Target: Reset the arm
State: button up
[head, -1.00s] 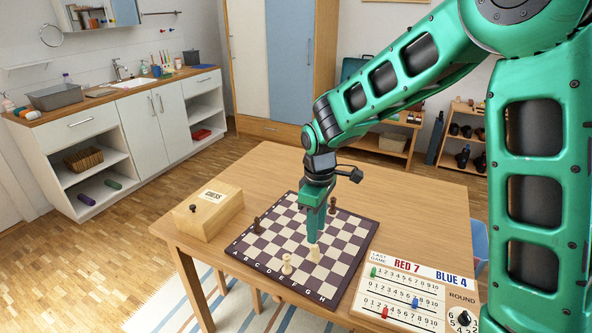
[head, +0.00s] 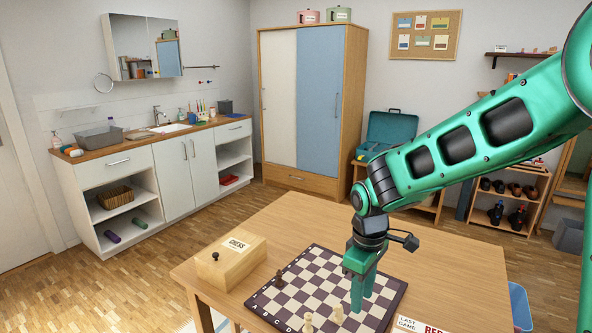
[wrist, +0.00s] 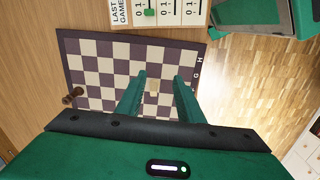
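My green gripper (head: 358,308) hangs pointing down over the chessboard (head: 325,260) on the wooden table. In the wrist view its two fingers (wrist: 158,82) are apart, with a pale chess piece (wrist: 152,86) showing between them, down on the board. I see no contact between the fingers and this piece. In the head view a pale piece (head: 339,313) stands close to the left of the fingertips, and another (head: 308,321) stands further left. A dark piece (head: 279,278) stands near the board's left edge. My arm reaches in from the right.
A wooden chess box (head: 231,263) sits on the table left of the board. A score board (head: 420,325) lies at the front right, mostly cut off. The table (head: 440,255) is bare at the right and back. A cabinet with a sink and a wardrobe stand behind.

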jog(key=s+d+r+m, duration=0.4)
jog(key=s+d+m, duration=0.25)
jog(key=d, duration=0.45)
jog(key=s+d+r+m, duration=0.3)
jog(key=s+d+m, duration=0.2)
jog(key=s+d, duration=0.45)
jog(key=s+d+m, duration=0.5)
jog(key=s, duration=0.4)
jog(key=shift+r, duration=0.2)
jog(key=shift+w+a, duration=0.1)
jog(key=shift+w+f, duration=0.25)
jog(key=shift+w, duration=0.4)
